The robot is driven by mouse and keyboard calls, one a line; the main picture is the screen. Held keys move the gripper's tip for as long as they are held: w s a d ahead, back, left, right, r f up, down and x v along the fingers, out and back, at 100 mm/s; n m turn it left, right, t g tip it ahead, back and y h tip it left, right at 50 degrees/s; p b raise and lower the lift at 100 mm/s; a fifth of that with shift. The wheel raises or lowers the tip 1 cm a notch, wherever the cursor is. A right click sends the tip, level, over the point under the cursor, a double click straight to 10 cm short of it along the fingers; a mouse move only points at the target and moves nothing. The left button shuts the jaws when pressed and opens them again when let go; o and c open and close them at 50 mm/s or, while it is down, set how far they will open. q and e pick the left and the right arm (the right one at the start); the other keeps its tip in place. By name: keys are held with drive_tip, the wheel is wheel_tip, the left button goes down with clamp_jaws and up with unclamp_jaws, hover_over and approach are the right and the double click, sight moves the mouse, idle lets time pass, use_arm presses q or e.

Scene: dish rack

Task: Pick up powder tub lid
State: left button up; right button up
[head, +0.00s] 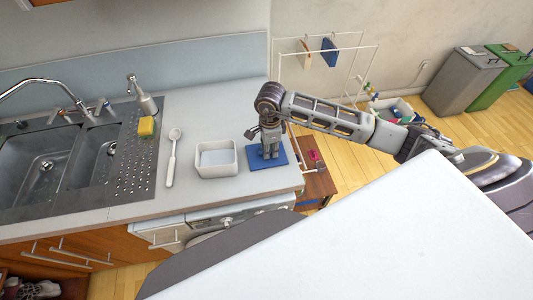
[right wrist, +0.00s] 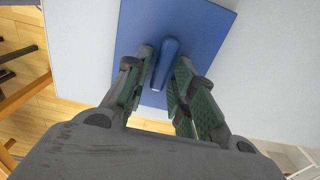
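The powder tub lid (head: 264,182) is a flat blue square lying on the counter near its right end, beside the white tub. In the right wrist view the lid (right wrist: 208,32) fills the upper middle, with a raised blue handle (right wrist: 166,60) along its centre. My right gripper (head: 271,155) points down over the lid. In the right wrist view its green-padded fingers (right wrist: 164,66) are open, one on each side of the handle, with gaps showing between. How far the fingertips are above the lid is hard to tell. My left gripper is out of view.
The open white powder tub (head: 217,173) stands just left of the lid. A white spoon (head: 172,160), a yellow sponge (head: 146,127), a soap dispenser (head: 142,97) and the sink (head: 36,160) are further left. The counter's front and right edges are close to the lid.

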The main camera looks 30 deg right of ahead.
clamp_jaws()
drive_tip(key=shift+r, duration=0.15)
wheel_tip(320, 180, up, 10)
drive_tip(key=b, duration=0.2)
idle(0.6)
idle(0.4)
